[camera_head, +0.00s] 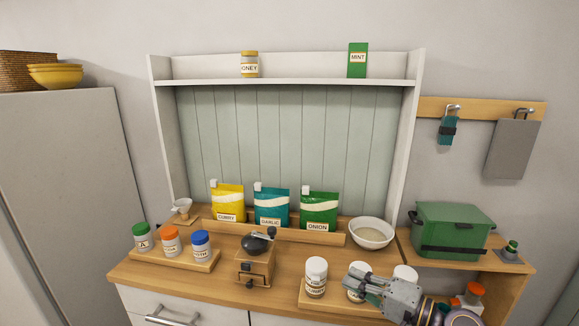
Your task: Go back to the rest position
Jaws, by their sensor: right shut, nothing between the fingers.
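My right gripper (352,282) is at the lower right of the head view, over the front right of the wooden counter (205,283). Its fingers are shut and empty, and they point left. It partly covers a white-lidded jar (357,267) on the front right tray (340,303); I cannot tell whether it touches the jar. Another white-lidded jar (316,276) stands to the left, clear of the fingers, and a third white lid (406,272) shows behind the gripper. My left gripper is not in view.
A coffee grinder (256,258) and a tray with three colour-lidded jars (171,243) stand left. Curry (228,203), garlic (271,207) and onion (319,211) pouches stand behind, near a white bowl (371,233). A green box (452,229) and orange-lidded bottle (474,291) are right.

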